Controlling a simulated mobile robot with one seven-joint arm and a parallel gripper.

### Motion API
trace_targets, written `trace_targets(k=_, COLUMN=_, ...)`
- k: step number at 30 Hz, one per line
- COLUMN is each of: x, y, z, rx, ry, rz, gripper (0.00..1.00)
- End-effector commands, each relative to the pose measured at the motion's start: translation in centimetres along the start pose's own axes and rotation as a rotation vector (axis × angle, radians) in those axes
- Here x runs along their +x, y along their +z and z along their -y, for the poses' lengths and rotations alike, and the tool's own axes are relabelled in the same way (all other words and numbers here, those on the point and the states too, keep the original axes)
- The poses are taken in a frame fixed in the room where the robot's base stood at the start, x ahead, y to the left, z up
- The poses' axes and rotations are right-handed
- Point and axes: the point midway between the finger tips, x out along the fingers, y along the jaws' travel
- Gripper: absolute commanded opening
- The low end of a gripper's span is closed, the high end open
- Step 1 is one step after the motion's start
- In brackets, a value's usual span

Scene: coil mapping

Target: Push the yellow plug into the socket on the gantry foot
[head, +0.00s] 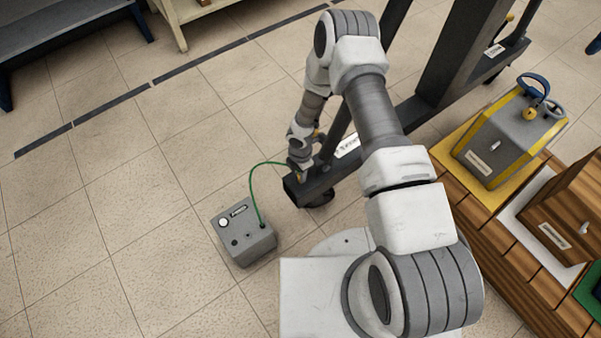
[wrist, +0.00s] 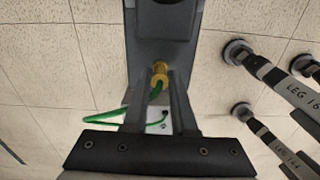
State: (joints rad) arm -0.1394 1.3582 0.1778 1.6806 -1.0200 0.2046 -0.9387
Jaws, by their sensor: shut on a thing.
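The yellow plug (wrist: 160,72) is between the two fingertips of my gripper (wrist: 161,84), which is shut on it. The green cable (wrist: 107,117) runs back from the plug between the fingers. The plug is at the dark gantry foot (wrist: 143,50); the fingers hide part of it, and I cannot tell how deep it sits in a socket. In the head view my gripper (head: 299,172) is at the near end of the gantry foot (head: 318,184), and the green cable (head: 256,175) arcs from there to the grey box. The socket itself is not clearly visible.
The grey box (head: 240,245) with a dial stands on the tiled floor, left of the foot. A wooden bench (head: 487,247) at the right carries a grey-and-yellow case (head: 502,145). Labelled legs (wrist: 290,88) show at the right of the wrist view. Floor at the left is clear.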

Motion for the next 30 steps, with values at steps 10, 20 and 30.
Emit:
trace_targets(k=10, x=0.1, y=0.1, z=0.1, rx=0.001, ry=-0.001, rz=0.001, gripper=0.5)
trace_targets(k=20, x=0.0, y=0.1, z=0.0, rx=0.0, ry=-0.001, rz=0.001, gripper=0.6)
trace_targets(k=30, x=-5.1, y=0.2, z=-0.1, rx=0.001, ry=0.002, rz=0.001, gripper=0.6)
